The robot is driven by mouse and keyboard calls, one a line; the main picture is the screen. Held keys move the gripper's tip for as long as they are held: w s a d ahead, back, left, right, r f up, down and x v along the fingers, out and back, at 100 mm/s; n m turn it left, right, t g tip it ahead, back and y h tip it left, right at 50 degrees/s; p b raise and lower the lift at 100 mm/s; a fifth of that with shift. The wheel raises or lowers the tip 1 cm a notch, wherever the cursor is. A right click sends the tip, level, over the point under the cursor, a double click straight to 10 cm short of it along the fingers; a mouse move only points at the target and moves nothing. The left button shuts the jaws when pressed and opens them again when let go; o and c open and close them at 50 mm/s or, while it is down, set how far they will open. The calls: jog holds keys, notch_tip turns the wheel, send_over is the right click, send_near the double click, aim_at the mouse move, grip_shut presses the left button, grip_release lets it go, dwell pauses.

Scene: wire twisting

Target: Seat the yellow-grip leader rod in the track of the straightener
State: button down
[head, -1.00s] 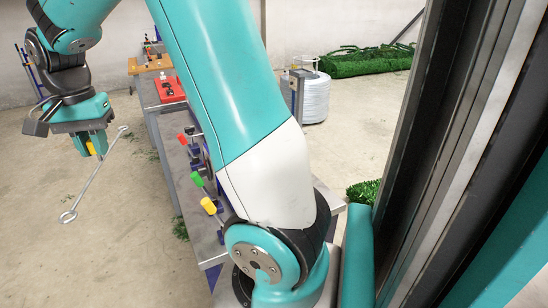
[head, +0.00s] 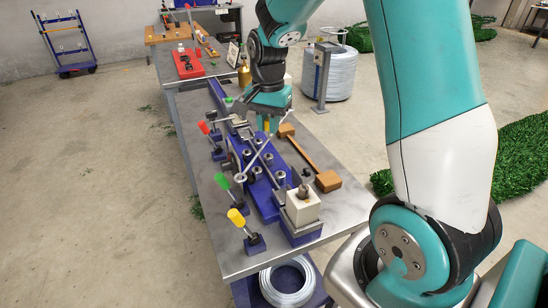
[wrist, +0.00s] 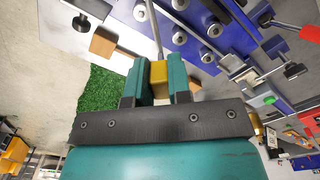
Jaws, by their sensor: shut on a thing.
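My gripper (head: 267,125) is shut on the yellow grip (wrist: 158,72) of the leader rod, above the bench. The thin grey rod (head: 256,157) slants across the blue straightener, its ringed end toward the lower left. In the wrist view the rod (wrist: 155,32) runs up from the grip toward the blue straightener (wrist: 194,62). In the head view the straightener (head: 264,199) lies along the bench with several grey rollers on top. The rod crosses its track at an angle; whether it touches anything, I cannot tell.
Levers with red (head: 203,127), green (head: 222,181) and yellow (head: 236,217) handles stand along the left. A white block (head: 302,206) sits at the near end. A red box (head: 188,66) stands farther back.

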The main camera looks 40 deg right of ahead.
notch_tip(320, 180, down, 12)
jog(key=shift+r+p, duration=0.2)
jog(key=shift+p, duration=0.55)
jog(key=shift+f, duration=0.1)
jog(key=shift+f, duration=0.1)
jog(key=c, duration=1.1)
grip_release()
jog(key=shift+o, duration=0.2)
